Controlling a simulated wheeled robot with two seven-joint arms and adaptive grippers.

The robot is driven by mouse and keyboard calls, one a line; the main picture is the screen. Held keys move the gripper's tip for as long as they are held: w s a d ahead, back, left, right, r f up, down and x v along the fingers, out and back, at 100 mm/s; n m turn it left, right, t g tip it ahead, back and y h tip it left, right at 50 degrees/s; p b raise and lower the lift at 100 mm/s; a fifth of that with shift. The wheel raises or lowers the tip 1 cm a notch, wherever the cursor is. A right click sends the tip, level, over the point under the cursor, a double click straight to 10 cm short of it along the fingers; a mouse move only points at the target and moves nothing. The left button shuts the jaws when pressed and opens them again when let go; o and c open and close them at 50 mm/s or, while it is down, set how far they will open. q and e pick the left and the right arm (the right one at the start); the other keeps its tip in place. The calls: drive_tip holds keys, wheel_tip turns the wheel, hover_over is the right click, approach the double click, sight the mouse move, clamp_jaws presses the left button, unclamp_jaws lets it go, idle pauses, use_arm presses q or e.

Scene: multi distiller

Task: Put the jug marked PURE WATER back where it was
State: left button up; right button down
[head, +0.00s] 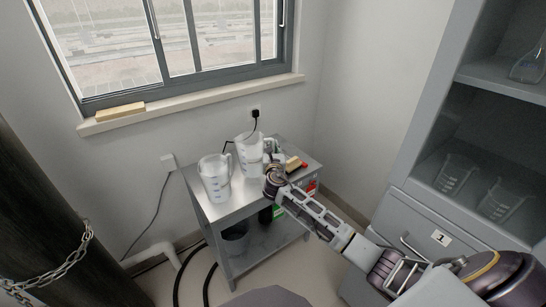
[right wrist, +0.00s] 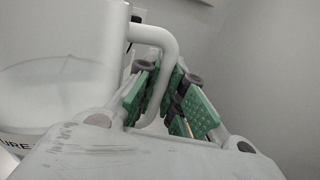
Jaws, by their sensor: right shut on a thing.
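The jug marked PURE WATER (head: 247,153) is a white, translucent jug at the back of the small metal table (head: 215,212). In the right wrist view the jug (right wrist: 60,75) fills the left side, and only part of its lettering shows. My right gripper (head: 272,160) reaches it from the right and is shut on its handle (right wrist: 165,45), with green finger pads on both sides. The jug looks upright; I cannot tell whether its base touches the table. A second similar jug (head: 214,178) stands at the table's left front. My left gripper is not in view.
A yellow-topped item (head: 293,163) lies on the table right of my gripper. A bucket (head: 236,240) stands on the lower shelf. A grey cabinet (head: 425,215) with beakers stands at the right. A plug with a cable (head: 256,114) is on the wall behind the jug.

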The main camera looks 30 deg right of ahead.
drive_tip(key=shift+f, duration=0.35)
wheel_tip(320, 180, down, 2)
drive_tip(key=shift+f+b, duration=0.1)
drive_tip(key=shift+b, duration=0.55)
drive_tip(key=shift+f, duration=0.2)
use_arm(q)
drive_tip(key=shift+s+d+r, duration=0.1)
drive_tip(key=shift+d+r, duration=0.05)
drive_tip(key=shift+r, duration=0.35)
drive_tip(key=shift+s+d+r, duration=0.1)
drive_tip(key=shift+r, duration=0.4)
use_arm(e)
drive_tip(key=c, duration=1.9)
unclamp_jaws()
drive_tip(key=shift+f, duration=0.25)
drive_tip(key=shift+c, duration=0.2)
drive_tip(key=o, duration=0.4)
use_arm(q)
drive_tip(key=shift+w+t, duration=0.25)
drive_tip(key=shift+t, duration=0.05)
